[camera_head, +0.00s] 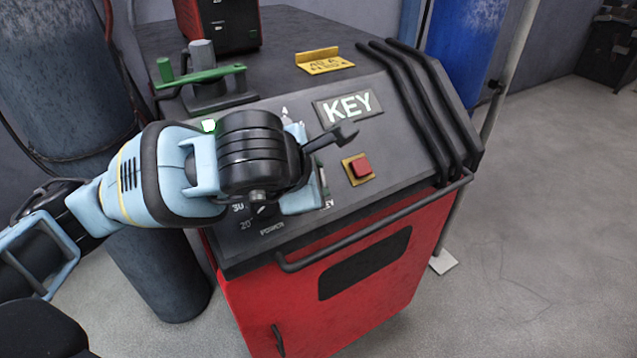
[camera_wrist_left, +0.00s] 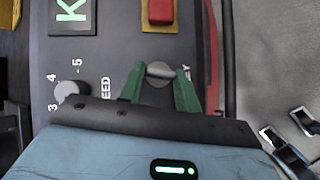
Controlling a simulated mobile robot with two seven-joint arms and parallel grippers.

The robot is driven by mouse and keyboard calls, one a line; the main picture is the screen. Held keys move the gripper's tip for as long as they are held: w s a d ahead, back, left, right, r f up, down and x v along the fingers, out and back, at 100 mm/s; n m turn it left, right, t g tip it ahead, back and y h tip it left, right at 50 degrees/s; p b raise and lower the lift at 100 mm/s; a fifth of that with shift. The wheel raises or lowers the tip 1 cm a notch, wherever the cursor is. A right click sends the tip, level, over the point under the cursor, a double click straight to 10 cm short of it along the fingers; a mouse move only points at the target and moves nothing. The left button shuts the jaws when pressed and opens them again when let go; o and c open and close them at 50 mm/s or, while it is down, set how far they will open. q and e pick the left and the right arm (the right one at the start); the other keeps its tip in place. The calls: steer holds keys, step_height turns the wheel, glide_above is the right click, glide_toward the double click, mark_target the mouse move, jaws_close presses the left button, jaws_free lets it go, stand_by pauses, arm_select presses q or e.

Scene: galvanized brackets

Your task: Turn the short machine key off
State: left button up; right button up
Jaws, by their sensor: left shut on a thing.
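The machine key (camera_wrist_left: 160,72) shows in the left wrist view as a round grey head on the dark panel, by a small, partly hidden label. My left gripper (camera_wrist_left: 160,82) has its two green fingers on either side of it and is shut on it. In the head view my left gripper (camera_head: 298,192) is over the sloping panel of the red machine (camera_head: 320,305), and its wrist hides the key and fingertips. The lit KEY sign (camera_head: 348,106) is beyond it. My right gripper cannot be made out.
A red push button on a yellow plate (camera_head: 359,169) is close to the right of the gripper. A numbered dial (camera_wrist_left: 68,90) is beside it in the wrist view. A front rail (camera_head: 375,222), black bars (camera_head: 415,95) and a green-handled clamp (camera_head: 205,75) stand out from the machine.

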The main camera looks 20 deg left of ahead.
arm_select(q)
steer(key=shift+s+d+f+n+t+y+b, duration=0.1)
steer(key=shift+f+n+t+y+b, duration=0.2)
steer(key=shift+n+b, duration=0.5)
steer(key=shift+r+n+t, duration=0.15)
steer(key=shift+n+t, duration=0.15)
steer(key=shift+r+y+b, duration=0.1)
steer(key=shift+y+b, duration=0.2)
steer(key=shift+b, duration=0.05)
steer(key=o, duration=1)
steer(key=shift+p+v, duration=0.35)
steer(key=shift+v, duration=3.55)
